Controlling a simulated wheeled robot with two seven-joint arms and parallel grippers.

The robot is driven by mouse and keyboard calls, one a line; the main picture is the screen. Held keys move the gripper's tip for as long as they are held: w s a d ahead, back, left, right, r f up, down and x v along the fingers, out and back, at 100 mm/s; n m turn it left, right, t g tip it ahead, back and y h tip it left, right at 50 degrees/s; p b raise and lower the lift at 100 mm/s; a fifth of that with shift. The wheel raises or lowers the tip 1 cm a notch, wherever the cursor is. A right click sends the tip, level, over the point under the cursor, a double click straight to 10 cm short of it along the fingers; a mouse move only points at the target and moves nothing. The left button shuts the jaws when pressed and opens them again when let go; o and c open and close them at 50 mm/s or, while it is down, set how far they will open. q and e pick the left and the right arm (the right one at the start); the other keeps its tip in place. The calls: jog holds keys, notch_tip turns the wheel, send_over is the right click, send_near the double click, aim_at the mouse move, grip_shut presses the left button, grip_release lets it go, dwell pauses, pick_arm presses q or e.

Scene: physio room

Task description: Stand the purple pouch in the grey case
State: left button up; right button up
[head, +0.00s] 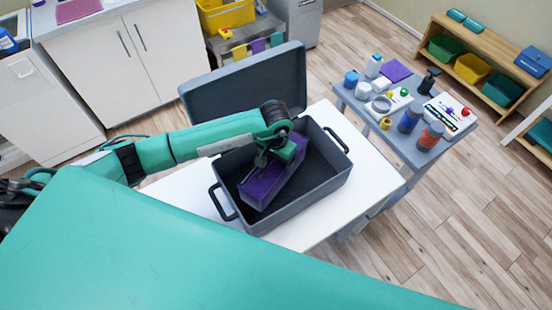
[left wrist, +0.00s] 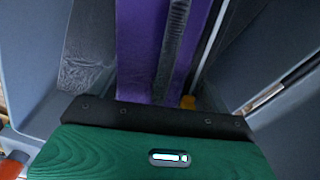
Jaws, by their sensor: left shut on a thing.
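The grey case (head: 305,206) stands open on a white table, its lid (head: 240,90) raised at the back. The purple pouch (head: 262,193) is inside the case opening, toward its left part, with its long side running from front left to back right. My left gripper (head: 268,160) reaches down over the case and is shut on the pouch's upper part. In the left wrist view the pouch (left wrist: 136,50) shows between the two dark fingers. The pouch's underside is hidden, so I cannot tell whether it touches the case floor. My right gripper is not in view.
The white table (head: 370,190) has bare room right of the case. A grey side table (head: 412,148) with bottles and small items stands close on the right. A wooden shelf (head: 490,55) with bins is at the back right. White cabinets (head: 125,60) stand at the back left.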

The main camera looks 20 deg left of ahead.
pick_arm(q)
jog(key=shift+f, duration=0.2)
jog(key=o, duration=1.5)
jog(key=shift+r, duration=0.1)
jog(key=shift+r, duration=0.15)
notch_tip(320, 180, up, 11)
jog(key=b, duration=0.4)
jog(key=shift+r, duration=0.5)
jog(key=shift+s+f, duration=0.1)
